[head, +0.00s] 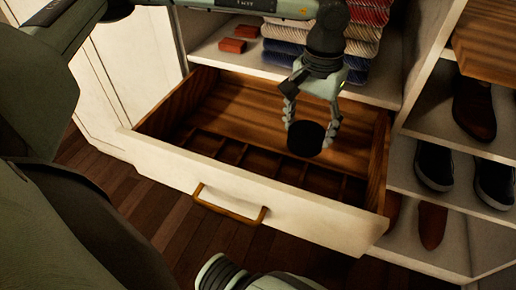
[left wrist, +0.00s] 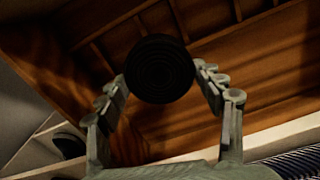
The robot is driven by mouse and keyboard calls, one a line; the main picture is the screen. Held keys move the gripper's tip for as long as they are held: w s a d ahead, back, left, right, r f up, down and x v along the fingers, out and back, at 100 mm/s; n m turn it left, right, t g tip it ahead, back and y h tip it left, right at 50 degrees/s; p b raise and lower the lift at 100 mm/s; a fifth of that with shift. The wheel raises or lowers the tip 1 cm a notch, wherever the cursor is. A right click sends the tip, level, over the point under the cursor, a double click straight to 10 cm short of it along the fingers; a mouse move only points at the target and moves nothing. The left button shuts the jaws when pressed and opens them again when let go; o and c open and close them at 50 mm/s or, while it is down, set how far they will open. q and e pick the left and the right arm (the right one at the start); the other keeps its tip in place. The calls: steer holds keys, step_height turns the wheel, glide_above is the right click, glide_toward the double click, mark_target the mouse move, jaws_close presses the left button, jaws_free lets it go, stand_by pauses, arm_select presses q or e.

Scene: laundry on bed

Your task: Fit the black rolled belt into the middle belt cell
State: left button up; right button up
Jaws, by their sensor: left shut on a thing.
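The black rolled belt (head: 306,139) is a dark round disc held between the fingertips of my left gripper (head: 309,129), above the open drawer. In the left wrist view the belt (left wrist: 160,68) shows its coiled face, with a finger of my left gripper (left wrist: 161,78) touching each side. The wooden drawer (head: 240,106) has a row of small belt cells (head: 262,162) along its front, split by thin dividers. The belt hides part of this row. In the head view it appears right of the row's middle; its exact height is unclear.
The drawer's white front (head: 230,185) carries a wooden handle (head: 229,207). Folded clothes (head: 367,35) and small reddish-brown items (head: 232,45) lie on the shelf above. Shoes (head: 433,165) stand on shelves at the right. The back part of the drawer looks empty.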

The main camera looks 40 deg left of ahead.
arm_select(q)
steer(key=shift+s+n, duration=0.15)
steer(key=shift+n, duration=0.25)
steer(key=shift+s+a+r+n, duration=0.2)
steer(key=shift+r+n, duration=0.1)
steer(key=shift+n, duration=0.2)
steer(key=shift+s+a+r+n, duration=0.15)
steer(key=shift+r+n, duration=0.15)
steer(key=shift+n, duration=0.2)
steer(key=s+a+r+n, duration=0.4)
steer(key=a+r+n, duration=0.2)
steer(key=a+n, duration=0.4)
steer(key=shift+n, duration=0.6)
steer(key=f+b, duration=0.1)
steer(key=f, duration=0.3)
steer(key=f+b, duration=0.1)
steer(key=f, duration=0.3)
steer(key=d+f+b, duration=0.1)
steer(key=f, duration=0.3)
steer(key=shift+d+f, duration=0.1)
steer(key=shift+f, duration=2.2)
arm_select(e)
step_height(320, 180, up, 8)
steer(key=shift+d, duration=0.1)
arm_select(q)
steer(key=shift+f, duration=0.15)
